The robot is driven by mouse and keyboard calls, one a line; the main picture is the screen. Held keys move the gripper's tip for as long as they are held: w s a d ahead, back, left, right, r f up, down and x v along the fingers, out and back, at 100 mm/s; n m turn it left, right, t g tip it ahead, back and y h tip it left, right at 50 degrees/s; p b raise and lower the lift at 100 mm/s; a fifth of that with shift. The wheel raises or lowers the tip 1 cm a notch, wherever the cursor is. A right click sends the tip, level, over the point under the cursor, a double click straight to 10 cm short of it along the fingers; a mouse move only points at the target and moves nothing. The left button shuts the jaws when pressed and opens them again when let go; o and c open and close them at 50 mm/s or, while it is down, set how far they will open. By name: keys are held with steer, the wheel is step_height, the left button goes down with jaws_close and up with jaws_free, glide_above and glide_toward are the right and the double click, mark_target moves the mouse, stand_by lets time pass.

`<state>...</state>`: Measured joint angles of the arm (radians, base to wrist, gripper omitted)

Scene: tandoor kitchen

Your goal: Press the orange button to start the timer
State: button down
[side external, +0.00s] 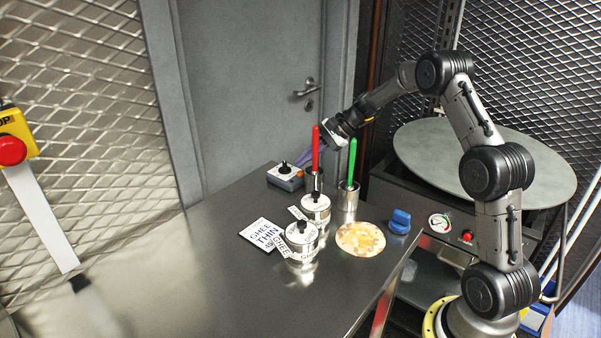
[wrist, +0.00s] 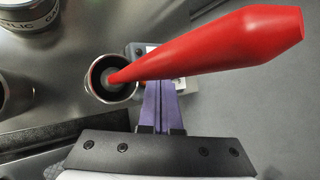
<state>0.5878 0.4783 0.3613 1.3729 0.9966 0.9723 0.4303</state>
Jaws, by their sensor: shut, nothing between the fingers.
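A small grey box with a black knob on top (side external: 281,178), likely the timer, sits at the table's far end. A small orange patch shows at its right side; I cannot tell clearly whether it is the button. My gripper (side external: 299,161) has purple fingers, shut and empty, pointing down and left close to the box's right side. In the wrist view the fingers (wrist: 158,84) lie together over part of the box (wrist: 180,84), hiding most of it. I cannot tell whether the fingers touch the box.
A red-handled tool (side external: 316,147) stands in a metal cup and crosses the wrist view (wrist: 210,45) beside my fingers. A green-handled tool (side external: 352,160) stands in another cup. Lidded pots (side external: 301,240), a ghee card (side external: 262,234) and a blue object (side external: 400,221) are nearer. The table's left is clear.

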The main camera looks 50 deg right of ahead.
steer(key=shift+f, duration=0.2)
steer(key=shift+f, duration=0.2)
steer(key=shift+f, duration=0.5)
stand_by(0.8)
steer(key=shift+r, duration=0.15)
stand_by(0.3)
steer(key=shift+r, duration=0.75)
steer(key=shift+r, duration=0.15)
steer(key=shift+r, duration=2.35)
